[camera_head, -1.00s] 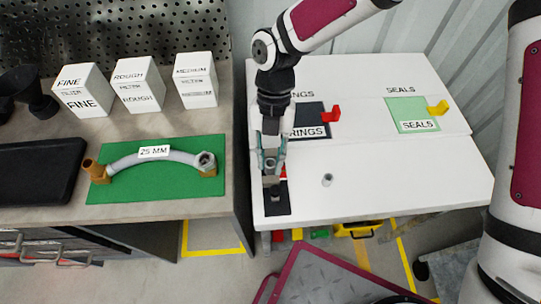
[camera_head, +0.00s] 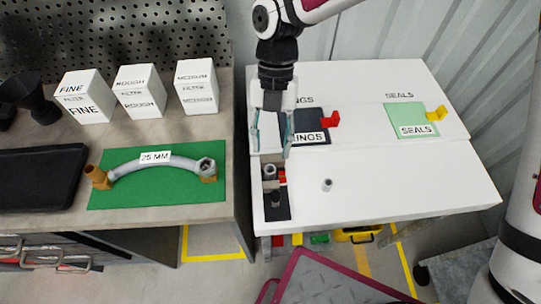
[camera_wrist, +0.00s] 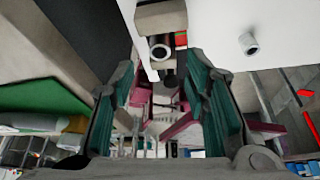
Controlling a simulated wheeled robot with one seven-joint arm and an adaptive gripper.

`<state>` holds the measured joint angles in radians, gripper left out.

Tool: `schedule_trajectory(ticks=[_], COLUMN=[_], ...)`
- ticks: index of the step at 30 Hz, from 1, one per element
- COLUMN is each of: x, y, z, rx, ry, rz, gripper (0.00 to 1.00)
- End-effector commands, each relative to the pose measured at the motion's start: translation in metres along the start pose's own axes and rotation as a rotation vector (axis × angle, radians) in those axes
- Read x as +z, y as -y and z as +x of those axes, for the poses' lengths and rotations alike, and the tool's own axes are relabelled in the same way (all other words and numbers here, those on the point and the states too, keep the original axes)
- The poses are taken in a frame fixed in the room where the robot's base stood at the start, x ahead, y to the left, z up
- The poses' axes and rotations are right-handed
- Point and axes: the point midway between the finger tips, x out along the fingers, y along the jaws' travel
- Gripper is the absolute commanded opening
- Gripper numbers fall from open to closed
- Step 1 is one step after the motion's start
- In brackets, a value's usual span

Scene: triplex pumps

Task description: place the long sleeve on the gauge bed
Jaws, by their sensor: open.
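A grey hollow sleeve (camera_head: 269,171) sits in the dark gauge bed (camera_head: 283,211) at the front left of the white table. In the wrist view the sleeve (camera_wrist: 160,49) shows its open end, lying in the bed beside a red mark. I take it for the long sleeve; its full length is hidden. My gripper (camera_head: 271,150) is open and empty, its teal-padded fingers spread above and behind the sleeve, apart from it. The fingers (camera_wrist: 165,75) also frame empty space in the wrist view. A smaller grey sleeve (camera_head: 327,185) stands on the bare white table to the right.
Behind are a dark RINGS pad (camera_head: 312,128) with a red marker (camera_head: 330,119) and a green SEALS pad (camera_head: 405,117). A green mat (camera_head: 130,194) with a curved hose (camera_head: 150,163) lies on the left bench. The table's front right is clear.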

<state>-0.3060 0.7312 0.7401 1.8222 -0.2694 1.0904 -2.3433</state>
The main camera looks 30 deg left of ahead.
Motion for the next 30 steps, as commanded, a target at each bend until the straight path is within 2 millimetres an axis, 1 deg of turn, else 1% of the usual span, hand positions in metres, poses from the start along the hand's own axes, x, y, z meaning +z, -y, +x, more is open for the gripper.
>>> schedule_trajectory(ticks=[1,3,6,9,13,22,23,26,29,30], x=[0.0,0.0,0.0,0.0,0.0,-0.001,-0.001,-0.006,-0.015,-0.021], y=[0.0,0.0,0.0,0.0,0.0,0.003,0.005,0.024,0.056,0.071], z=[-0.011,-0.024,-0.04,-0.051,-0.057,-0.06,-0.061,-0.071,-0.087,-0.093], rx=[0.003,0.002,0.002,0.001,-0.001,-0.003,-0.006,-0.024,-0.044,-0.049], ry=[0.003,0.002,0.002,0.002,0.0,0.004,0.008,0.038,0.091,0.117], rz=[0.001,0.001,0.0,0.0,-0.001,0.015,0.032,0.156,0.385,0.496], gripper=[0.42,0.42,0.42,0.42,0.42,0.42,0.42,0.42,0.42,0.42])
